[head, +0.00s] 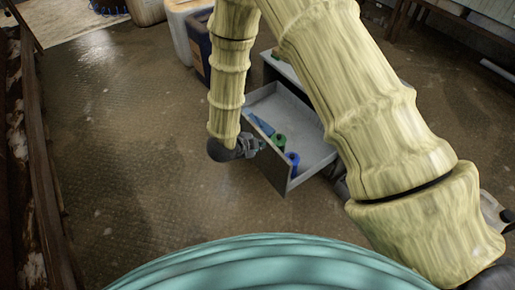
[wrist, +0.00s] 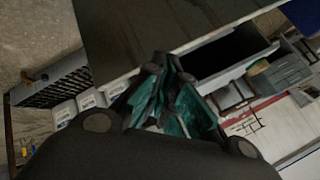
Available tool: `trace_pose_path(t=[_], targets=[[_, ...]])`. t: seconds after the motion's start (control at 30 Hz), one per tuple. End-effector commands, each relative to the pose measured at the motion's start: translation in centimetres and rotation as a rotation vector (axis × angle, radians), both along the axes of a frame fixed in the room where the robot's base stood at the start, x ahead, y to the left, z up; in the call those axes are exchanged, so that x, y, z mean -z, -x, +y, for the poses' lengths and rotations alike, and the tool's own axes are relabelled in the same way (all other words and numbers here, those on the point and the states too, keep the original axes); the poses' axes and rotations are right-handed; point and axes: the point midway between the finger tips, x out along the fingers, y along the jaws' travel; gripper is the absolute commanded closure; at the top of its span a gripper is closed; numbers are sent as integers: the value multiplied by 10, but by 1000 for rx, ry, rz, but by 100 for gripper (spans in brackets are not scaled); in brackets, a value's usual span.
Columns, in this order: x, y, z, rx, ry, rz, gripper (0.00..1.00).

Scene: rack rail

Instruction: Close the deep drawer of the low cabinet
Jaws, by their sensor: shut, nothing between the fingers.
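The low cabinet (head: 282,69) stands on the floor, partly hidden behind my arm in the head view. Its deep drawer (head: 311,146) is pulled out, with a pale grey inside and a dark outer face toward the lower left.
A dark blue bin (head: 198,48) and a pale container (head: 181,22) stand behind my forearm. A rusty, worn edge (head: 35,150) runs along the left. The brown floor left of the drawer is clear. A grey slotted box (wrist: 60,80) shows in the wrist view.

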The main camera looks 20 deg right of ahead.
Motion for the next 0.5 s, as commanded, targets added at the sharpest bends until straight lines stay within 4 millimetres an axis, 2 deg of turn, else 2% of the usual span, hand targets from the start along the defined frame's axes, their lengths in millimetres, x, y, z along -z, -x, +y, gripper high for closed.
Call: trace_pose_path(t=[0.03, 0.2, 0.4, 0.5], targets=[[9, -10, 8, 75, -18, -54, 100], [4, -29, 36, 358, -87, -228, 100], [-3, -36, 68, 626, -160, -376, 100], [-6, -36, 79, 706, -180, -417, 100]])
